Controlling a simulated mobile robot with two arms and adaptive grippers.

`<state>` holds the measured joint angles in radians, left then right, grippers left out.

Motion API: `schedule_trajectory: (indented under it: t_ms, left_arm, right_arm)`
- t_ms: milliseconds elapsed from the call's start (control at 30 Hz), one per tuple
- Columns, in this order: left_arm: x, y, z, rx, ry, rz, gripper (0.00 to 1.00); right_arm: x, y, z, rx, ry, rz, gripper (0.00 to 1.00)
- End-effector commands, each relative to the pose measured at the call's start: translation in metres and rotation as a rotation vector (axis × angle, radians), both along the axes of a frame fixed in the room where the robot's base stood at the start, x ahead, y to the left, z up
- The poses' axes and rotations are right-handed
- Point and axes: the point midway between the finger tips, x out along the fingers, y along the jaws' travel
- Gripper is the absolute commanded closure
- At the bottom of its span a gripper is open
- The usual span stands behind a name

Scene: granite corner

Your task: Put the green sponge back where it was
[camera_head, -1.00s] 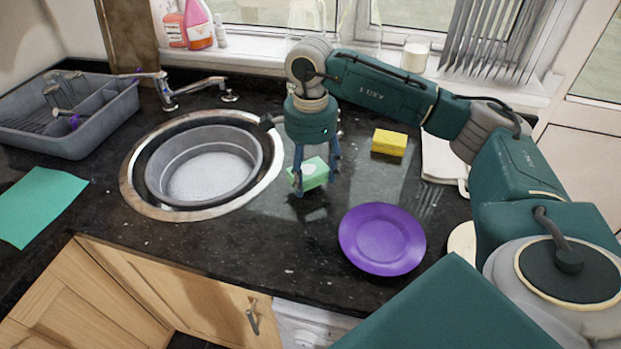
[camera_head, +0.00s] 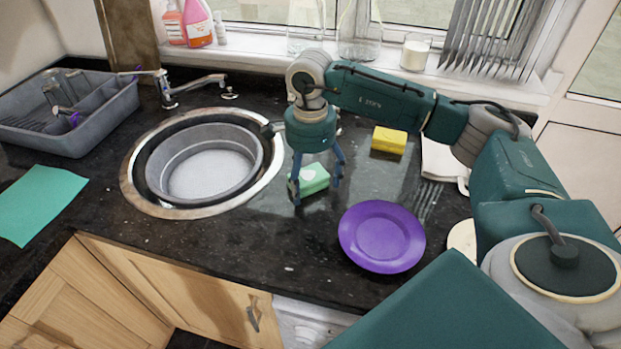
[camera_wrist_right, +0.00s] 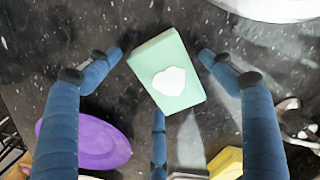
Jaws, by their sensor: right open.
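The green sponge (camera_head: 314,178) lies on the dark counter to the right of the sink, with a pale patch on its top. My right gripper (camera_head: 316,189) is directly above it, pointing down, with its blue fingers spread around it. In the right wrist view, the sponge (camera_wrist_right: 150,62) sits between the open fingers, with visible gaps to the two side fingers. A third finger comes close to its near edge; whether it touches I cannot tell. My left gripper is not in view.
The sink (camera_head: 270,178) is left of the gripper. A purple plate (camera_head: 382,237) is at the front right, a yellow sponge (camera_head: 389,140) behind right. A dish rack (camera_head: 75,140) and green cloth (camera_head: 38,204) are at the left. Bare counter lies in front.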

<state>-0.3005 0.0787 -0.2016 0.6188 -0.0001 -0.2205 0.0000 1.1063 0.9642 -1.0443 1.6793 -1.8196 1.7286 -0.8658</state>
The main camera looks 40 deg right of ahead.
Motion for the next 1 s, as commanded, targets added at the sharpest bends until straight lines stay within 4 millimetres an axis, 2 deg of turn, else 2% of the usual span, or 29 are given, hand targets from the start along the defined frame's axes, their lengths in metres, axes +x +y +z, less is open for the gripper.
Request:
schedule_trajectory:
  t_ms: [67, 167, 500, 633, 800, 1000]
  left_arm:
    - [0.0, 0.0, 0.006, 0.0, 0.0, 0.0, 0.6]
    - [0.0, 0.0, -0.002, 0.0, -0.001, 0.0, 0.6]
    - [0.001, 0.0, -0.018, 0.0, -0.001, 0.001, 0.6]
    - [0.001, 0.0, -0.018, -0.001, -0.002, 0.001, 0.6]
    - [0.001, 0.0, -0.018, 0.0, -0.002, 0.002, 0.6]
    - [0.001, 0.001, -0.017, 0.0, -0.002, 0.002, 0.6]
  right_arm:
    - [0.0, 0.0, 0.006, 0.0, -0.001, 0.0, 0.19]
    - [0.001, 0.001, 0.016, 0.002, -0.004, 0.001, 0.19]
    - [0.001, 0.001, 0.088, 0.002, -0.005, -0.001, 0.19]
    - [0.001, 0.0, 0.109, 0.0, -0.003, 0.0, 0.19]
    - [0.0, 0.0, 0.122, 0.0, -0.001, 0.0, 0.19]
    - [0.0, 0.0, 0.123, 0.0, 0.0, 0.0, 0.19]
